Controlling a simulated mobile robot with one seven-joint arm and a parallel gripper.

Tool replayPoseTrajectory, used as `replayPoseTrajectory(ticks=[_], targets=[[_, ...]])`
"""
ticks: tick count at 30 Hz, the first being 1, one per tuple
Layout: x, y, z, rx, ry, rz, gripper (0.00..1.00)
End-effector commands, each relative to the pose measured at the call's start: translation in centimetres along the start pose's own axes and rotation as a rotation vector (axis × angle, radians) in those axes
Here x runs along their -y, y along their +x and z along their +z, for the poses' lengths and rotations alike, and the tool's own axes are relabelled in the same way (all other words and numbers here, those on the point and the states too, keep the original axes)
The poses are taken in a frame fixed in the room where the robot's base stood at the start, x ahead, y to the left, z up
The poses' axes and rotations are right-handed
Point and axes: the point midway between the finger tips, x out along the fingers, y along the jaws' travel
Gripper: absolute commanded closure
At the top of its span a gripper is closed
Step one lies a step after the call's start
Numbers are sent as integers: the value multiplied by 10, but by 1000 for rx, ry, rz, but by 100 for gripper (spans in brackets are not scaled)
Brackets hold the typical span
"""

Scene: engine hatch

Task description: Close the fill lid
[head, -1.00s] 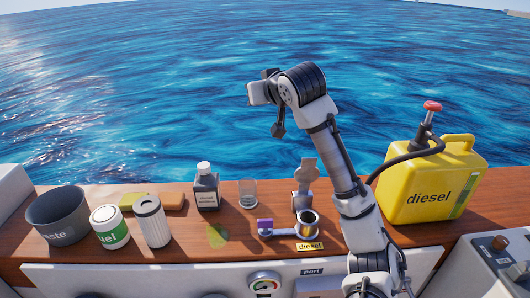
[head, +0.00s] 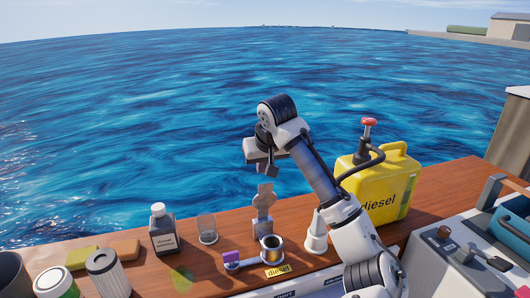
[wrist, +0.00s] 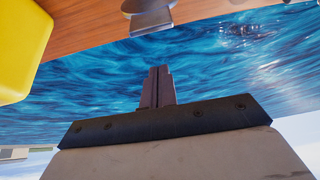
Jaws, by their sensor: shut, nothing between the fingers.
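The fill lid (head: 264,199) is a grey metal flap standing up, open, behind the round metal fill neck (head: 271,246). The neck's dark mouth is uncovered, and a yellow "diesel" label (head: 277,270) is in front of it. My gripper (head: 266,172) is just above and behind the lid in the head view; its fingers are small there. In the wrist view the fingers of my gripper (wrist: 157,88) are shut together and empty. The lid (wrist: 148,8) shows at the top edge of that view, apart from the fingertips. Whether they touch is not seen in the head view.
A purple-ended arm (head: 232,258) lies left of the neck. A white cone (head: 316,234) and yellow diesel can (head: 372,190) are to the right. Open water lies behind the wooden ledge.

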Motion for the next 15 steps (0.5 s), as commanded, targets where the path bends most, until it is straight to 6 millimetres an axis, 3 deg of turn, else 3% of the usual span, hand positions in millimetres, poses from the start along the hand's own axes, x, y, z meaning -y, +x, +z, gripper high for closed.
replayPoseTrajectory(ticks=[1, 9, 15], targets=[[-1, 8, 1, 2, 1, 0, 100], [-1, -6, 32, -2, -1, 1, 100], [0, -8, 38, -1, 0, 0, 100]])
